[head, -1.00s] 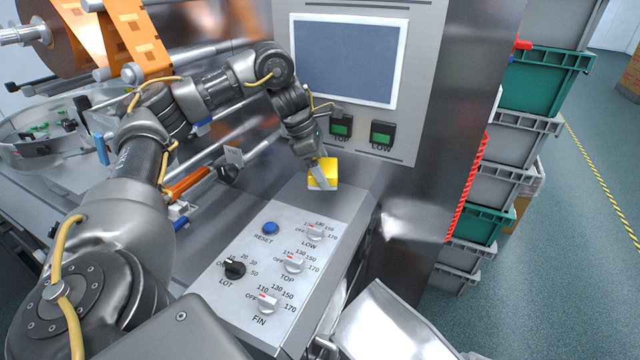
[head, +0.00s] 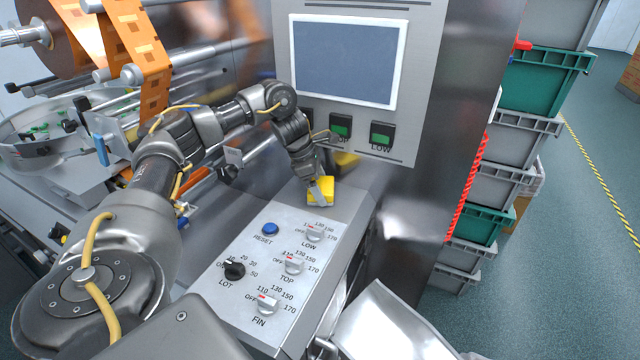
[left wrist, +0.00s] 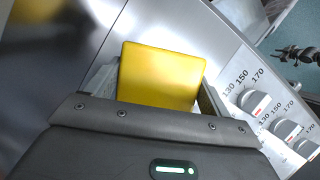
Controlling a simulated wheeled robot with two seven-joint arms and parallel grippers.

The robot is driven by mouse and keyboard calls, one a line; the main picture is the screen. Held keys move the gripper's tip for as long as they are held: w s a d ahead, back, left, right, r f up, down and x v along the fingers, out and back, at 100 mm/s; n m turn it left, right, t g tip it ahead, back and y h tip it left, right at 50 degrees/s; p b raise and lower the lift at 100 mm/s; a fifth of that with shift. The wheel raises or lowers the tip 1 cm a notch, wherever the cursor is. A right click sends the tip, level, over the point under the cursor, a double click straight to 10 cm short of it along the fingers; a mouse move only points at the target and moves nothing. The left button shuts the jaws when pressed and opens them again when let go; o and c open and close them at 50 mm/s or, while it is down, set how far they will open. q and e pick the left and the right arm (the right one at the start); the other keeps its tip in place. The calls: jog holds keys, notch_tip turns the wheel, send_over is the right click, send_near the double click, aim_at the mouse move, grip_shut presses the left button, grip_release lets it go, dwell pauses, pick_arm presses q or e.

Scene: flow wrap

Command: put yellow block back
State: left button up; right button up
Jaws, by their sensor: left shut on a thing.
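The yellow block (head: 321,190) is in my left gripper (head: 318,194), at the upper end of the sloped control panel (head: 215,262), above the LOW knob. In the left wrist view the block (left wrist: 162,75) sits between the two fingers of the left gripper (left wrist: 158,92), which are shut on it. I cannot tell whether the block's underside touches the panel. A yellow reflection shows in the metal wall behind it. My right gripper is not in view.
The panel carries LOW (head: 314,232), TOP (head: 293,262) and FIN (head: 267,303) knobs, a black LOT knob (head: 234,268) and a blue RESET button (head: 270,229). A screen (head: 346,62) is on the wall above. Stacked crates (head: 515,140) stand at right.

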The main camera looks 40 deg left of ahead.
pick_arm(q)
jog(key=o, duration=0.4)
jog(key=shift+d+f, duration=0.1)
jog(key=o, duration=0.4)
jog(key=shift+r, duration=0.2)
jog(key=shift+a+r, duration=0.2)
jog(key=shift+r, duration=0.15)
jog(key=shift+p+v, duration=1.4)
jog(key=shift+v, duration=4.15)
jog(key=shift+d, duration=0.15)
